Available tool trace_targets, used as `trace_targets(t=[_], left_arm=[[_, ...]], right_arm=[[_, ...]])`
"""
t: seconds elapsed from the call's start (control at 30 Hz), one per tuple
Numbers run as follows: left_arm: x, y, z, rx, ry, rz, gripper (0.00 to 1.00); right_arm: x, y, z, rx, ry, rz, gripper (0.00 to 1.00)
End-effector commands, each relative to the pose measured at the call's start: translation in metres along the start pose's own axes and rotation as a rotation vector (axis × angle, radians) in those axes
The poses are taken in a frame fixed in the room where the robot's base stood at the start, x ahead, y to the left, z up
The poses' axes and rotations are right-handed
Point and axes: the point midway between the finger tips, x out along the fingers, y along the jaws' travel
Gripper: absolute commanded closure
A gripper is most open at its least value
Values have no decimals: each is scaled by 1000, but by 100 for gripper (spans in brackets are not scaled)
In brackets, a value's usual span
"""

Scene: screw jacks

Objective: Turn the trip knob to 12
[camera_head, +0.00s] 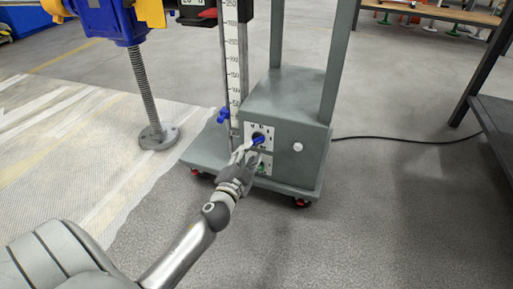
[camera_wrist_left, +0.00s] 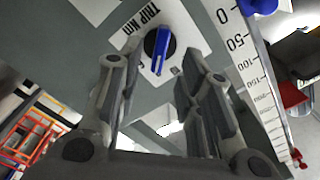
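The trip knob (camera_head: 258,139) is a blue pointer on a black round base, set on a white dial plate on the front of the grey box. It also shows in the left wrist view (camera_wrist_left: 161,50), between and beyond my fingertips, below the printed word TRIP. My left gripper (camera_head: 247,152) is right at the dial; in the left wrist view its fingers (camera_wrist_left: 153,72) are spread apart on either side of the knob, with gaps visible. Most dial numbers are hidden or too small to read. My right gripper is not in view.
The grey box (camera_head: 290,95) stands on a wheeled base with uprights and a vertical scale (camera_head: 233,60). A white button (camera_head: 298,147) is right of the dial. A screw jack (camera_head: 147,90) stands left. A cable and dark bench (camera_head: 490,120) are at right.

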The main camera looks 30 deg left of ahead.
Motion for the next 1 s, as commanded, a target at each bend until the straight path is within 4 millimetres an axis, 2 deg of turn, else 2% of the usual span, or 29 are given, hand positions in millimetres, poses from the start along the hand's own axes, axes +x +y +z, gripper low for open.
trace_targets(t=[0.1,0.3,0.5,0.73,0.77,1.0], left_arm=[[21,1,1,3,3,-2,66],[44,2,1,0,1,0,66],[52,1,1,-1,-1,1,66],[52,1,0,-1,-1,1,66],[52,1,0,-1,-1,1,67],[52,1,0,-1,-1,1,98]], right_arm=[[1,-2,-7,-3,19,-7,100],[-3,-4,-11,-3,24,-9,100],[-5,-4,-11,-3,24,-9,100],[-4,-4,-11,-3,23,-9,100],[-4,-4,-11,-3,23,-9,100],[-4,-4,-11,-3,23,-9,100]])
